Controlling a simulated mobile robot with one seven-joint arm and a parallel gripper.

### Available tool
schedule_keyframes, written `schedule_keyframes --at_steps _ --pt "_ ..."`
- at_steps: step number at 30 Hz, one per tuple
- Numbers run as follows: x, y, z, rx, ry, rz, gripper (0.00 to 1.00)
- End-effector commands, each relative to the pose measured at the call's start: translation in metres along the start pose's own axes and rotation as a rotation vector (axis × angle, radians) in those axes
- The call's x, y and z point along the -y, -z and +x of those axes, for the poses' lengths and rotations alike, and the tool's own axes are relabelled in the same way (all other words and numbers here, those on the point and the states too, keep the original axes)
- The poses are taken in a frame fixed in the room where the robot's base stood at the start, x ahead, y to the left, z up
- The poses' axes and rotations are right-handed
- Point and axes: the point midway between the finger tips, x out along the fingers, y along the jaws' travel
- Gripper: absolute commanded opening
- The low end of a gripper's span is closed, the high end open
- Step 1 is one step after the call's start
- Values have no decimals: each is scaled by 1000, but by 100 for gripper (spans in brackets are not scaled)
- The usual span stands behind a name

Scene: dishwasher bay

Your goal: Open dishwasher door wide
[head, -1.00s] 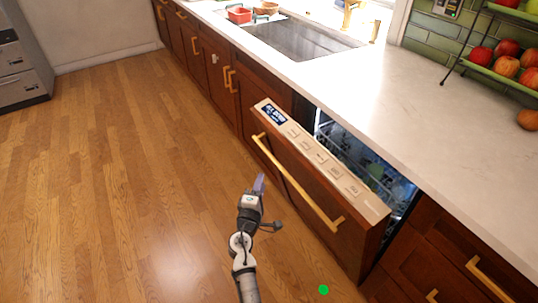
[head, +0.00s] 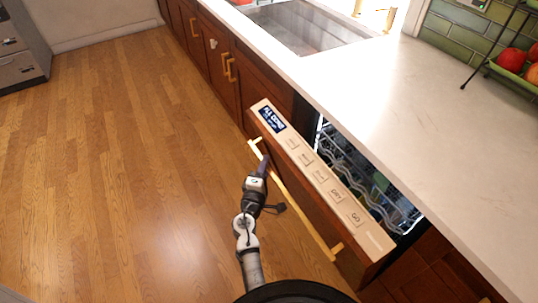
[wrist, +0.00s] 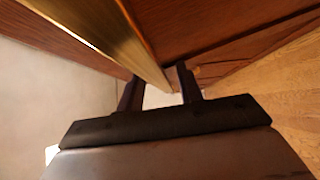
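The dishwasher door (head: 310,205) is dark wood with a pale control strip (head: 318,172) along its top edge. It is tilted partly open, with a gap between it and the counter. A long gold bar handle (head: 303,211) runs along its front. My gripper (head: 263,164) is at the handle, nearer its far left end. In the wrist view the two dark fingers of my gripper (wrist: 160,85) are apart, and the gold handle (wrist: 115,45) reaches to the space between their tips. Whether the fingers touch it I cannot tell.
Dishwasher racks (head: 372,185) show inside the gap. A pale counter (head: 400,110) with a sink (head: 305,25) runs above. Wooden cabinets with gold handles flank the dishwasher. The wooden floor (head: 120,180) to the left is clear.

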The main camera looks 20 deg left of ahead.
Motion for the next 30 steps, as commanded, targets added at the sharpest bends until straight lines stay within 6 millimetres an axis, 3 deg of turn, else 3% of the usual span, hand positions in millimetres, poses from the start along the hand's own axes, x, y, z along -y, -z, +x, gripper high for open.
schedule_keyframes --at_steps 14,23,30 --pt "-1 0 -2 -1 0 0 36" --pt "-1 0 -2 -1 0 0 1" --pt "-1 0 -2 -1 0 0 0"
